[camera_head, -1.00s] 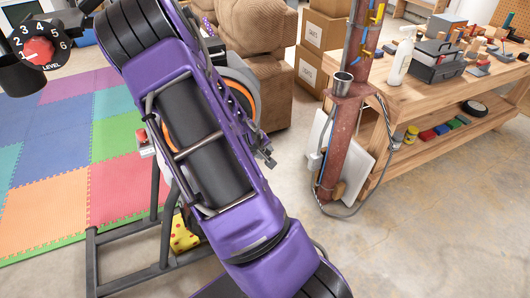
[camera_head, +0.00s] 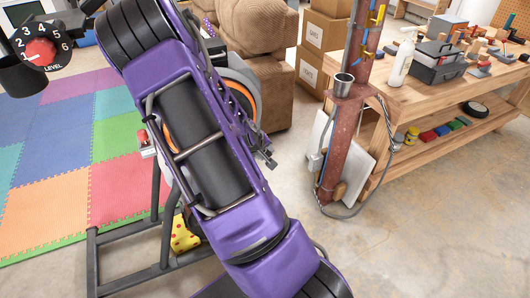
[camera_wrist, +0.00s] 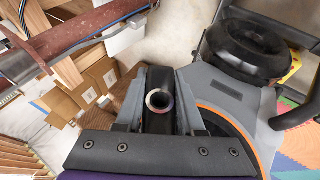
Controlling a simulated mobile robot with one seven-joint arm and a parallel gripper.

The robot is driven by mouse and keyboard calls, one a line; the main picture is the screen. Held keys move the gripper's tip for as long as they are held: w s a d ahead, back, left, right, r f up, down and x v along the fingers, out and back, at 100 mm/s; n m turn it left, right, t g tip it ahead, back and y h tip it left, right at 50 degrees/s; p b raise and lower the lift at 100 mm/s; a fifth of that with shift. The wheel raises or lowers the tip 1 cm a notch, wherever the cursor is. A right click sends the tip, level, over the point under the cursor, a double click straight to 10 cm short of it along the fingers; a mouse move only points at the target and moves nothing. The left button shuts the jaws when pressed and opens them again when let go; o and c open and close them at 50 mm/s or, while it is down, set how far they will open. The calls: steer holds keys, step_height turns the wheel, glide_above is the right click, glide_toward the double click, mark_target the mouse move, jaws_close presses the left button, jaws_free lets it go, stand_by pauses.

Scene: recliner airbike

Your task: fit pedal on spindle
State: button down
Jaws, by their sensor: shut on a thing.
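In the wrist view, my gripper (camera_wrist: 160,118) is shut on the pedal (camera_wrist: 159,78), a black block with a round, metal-rimmed hole facing the camera. The airbike's grey casing with an orange ring (camera_wrist: 225,112) lies just right of the gripper. The spindle cannot be made out. In the head view, my purple arm crosses in front of the airbike and hides much of it. Part of the grey casing (camera_head: 245,92) shows right of the arm. I cannot tell the pedal apart in that view.
The airbike's dark floor frame (camera_head: 130,283) stands at lower left beside coloured foam mats (camera_head: 50,150). A brown recliner (camera_head: 262,60) is behind. A rusty column (camera_head: 345,150) and a wooden workbench (camera_head: 450,100) stand right. Concrete floor at lower right is clear.

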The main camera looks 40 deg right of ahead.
steer(key=shift+w, duration=0.1)
stand_by(0.6)
steer(key=shift+w+d, duration=0.1)
steer(key=shift+w, duration=0.2)
steer(key=w+d, duration=0.1)
steer(key=w, duration=0.6)
steer(key=shift+w+d+p, duration=0.25)
steer(key=shift+d+p, duration=0.15)
stand_by(1.9)
steer(key=shift+c, duration=2.2)
jaws_free()
steer(key=p+v, duration=0.3)
steer(key=v, duration=1.4)
steer(key=shift+a+r, duration=0.15)
steer(key=shift+r, duration=0.05)
